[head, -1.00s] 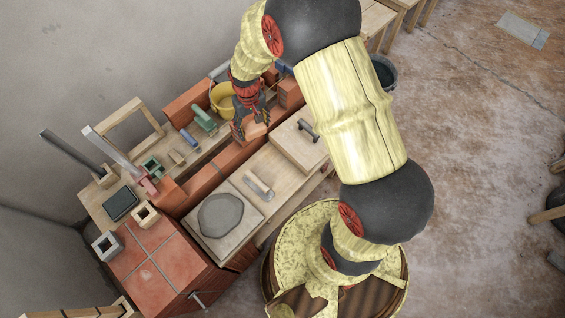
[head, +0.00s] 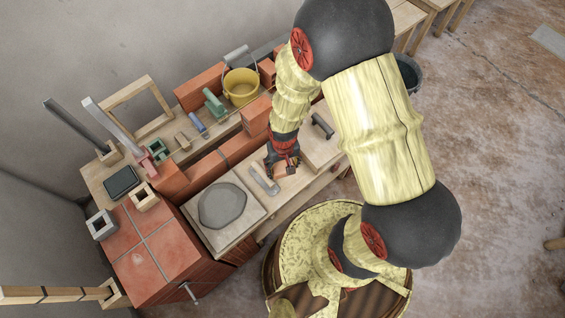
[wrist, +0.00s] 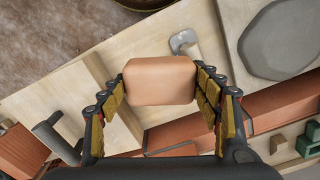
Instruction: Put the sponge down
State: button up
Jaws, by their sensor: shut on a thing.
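The sponge is a pale orange block with rounded edges. In the wrist view the sponge (wrist: 160,80) sits between the two fingers of my gripper (wrist: 162,92), which press on its left and right sides. In the head view my gripper (head: 283,168) points down over the pale wooden bench, between the trowel (head: 264,181) and the board with a dark handle. The sponge is mostly hidden by the fingers there. I cannot tell whether its underside touches the bench.
A board with a round grey mortar patch (head: 222,206) lies left of my gripper. The dark-handled board (head: 325,142) lies to the right. A row of bricks (head: 208,172) runs behind, with a yellow bucket (head: 241,88) beyond. Bare bench shows around the gripper.

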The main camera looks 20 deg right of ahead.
jog(key=w+f+b, duration=0.1)
jog(key=w+f, duration=0.1)
jog(key=w+d+f, duration=0.1)
jog(key=w+f, duration=0.1)
jog(key=w+d+f+b, duration=0.1)
jog(key=w+f, duration=0.1)
jog(key=shift+d+f+b, duration=0.1)
jog(key=shift+f+b, duration=0.05)
jog(key=shift+b, duration=0.2)
jog(key=shift+w+d+f+b, duration=0.1)
jog(key=shift+w+f+b, duration=0.1)
jog(key=shift+f+b, duration=1.15)
jog(key=shift+f+p, duration=0.4)
jog(key=shift+f, duration=0.15)
jog(key=o, duration=1.3)
jog(key=shift+o, duration=0.2)
